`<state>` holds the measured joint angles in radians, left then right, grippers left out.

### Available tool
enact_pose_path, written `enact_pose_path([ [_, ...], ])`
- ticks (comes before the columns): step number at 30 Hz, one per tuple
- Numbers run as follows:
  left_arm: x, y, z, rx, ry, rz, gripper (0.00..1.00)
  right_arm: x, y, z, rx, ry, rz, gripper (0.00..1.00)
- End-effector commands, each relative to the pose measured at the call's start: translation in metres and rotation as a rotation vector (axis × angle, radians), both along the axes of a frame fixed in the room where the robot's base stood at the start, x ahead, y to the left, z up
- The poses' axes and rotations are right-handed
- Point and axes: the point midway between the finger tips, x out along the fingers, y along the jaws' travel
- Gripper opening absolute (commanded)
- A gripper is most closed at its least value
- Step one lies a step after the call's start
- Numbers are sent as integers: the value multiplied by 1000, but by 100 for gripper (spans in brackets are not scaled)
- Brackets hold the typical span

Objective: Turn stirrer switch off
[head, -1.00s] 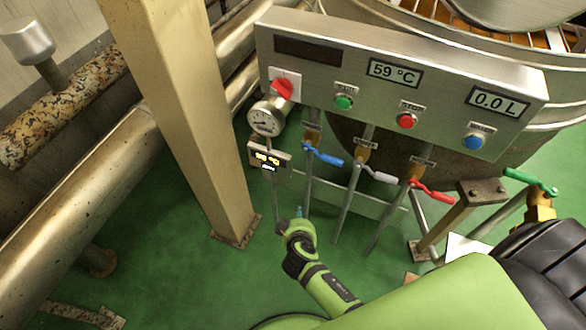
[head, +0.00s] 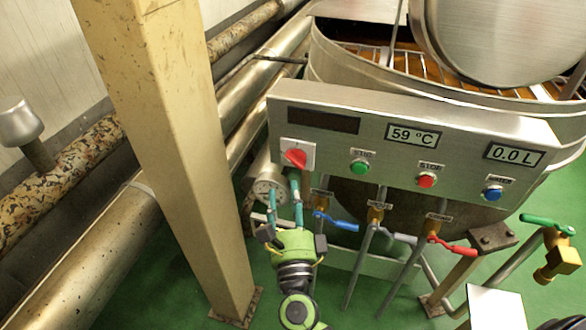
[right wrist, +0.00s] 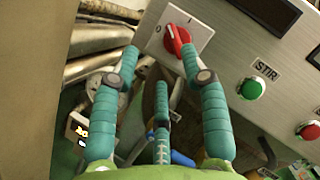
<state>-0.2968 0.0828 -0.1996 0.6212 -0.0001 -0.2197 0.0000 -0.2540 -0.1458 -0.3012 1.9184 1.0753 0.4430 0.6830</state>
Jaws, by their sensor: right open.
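The red rotary switch (head: 296,158) sits on a pale square plate at the left end of the steel control panel (head: 340,120). In the right wrist view the switch (right wrist: 177,40) has a "0" mark to its left and an "I" mark to its upper right; I cannot tell clearly which one it points to. My right gripper (head: 284,188) is open just below the switch, its teal fingers pointing up at it. In the right wrist view the gripper (right wrist: 158,62) has its fingertips spread beneath the plate; the right tip is close to the knob. My left gripper is out of view.
A green STIR button (head: 359,167), red STOP button (head: 426,180) and blue button (head: 492,193) line the panel. A round gauge (head: 268,190) is beside my fingers. Blue (head: 340,222) and red (head: 455,249) valve levers hang below. A beige post (head: 180,150) stands left.

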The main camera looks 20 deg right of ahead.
Motion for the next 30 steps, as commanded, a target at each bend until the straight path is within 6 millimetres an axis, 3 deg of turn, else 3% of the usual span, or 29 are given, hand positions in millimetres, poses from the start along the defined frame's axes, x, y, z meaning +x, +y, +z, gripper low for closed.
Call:
enact_pose_path([
  [5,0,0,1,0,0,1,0,1,-15,3,109,-9,-40,45],
  [19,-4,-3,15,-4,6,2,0,59,-30,16,109,-8,-39,45],
  [29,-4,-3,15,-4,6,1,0,64,-32,16,107,-6,-38,45],
  [30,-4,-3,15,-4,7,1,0,64,-32,16,107,-6,-38,37],
])
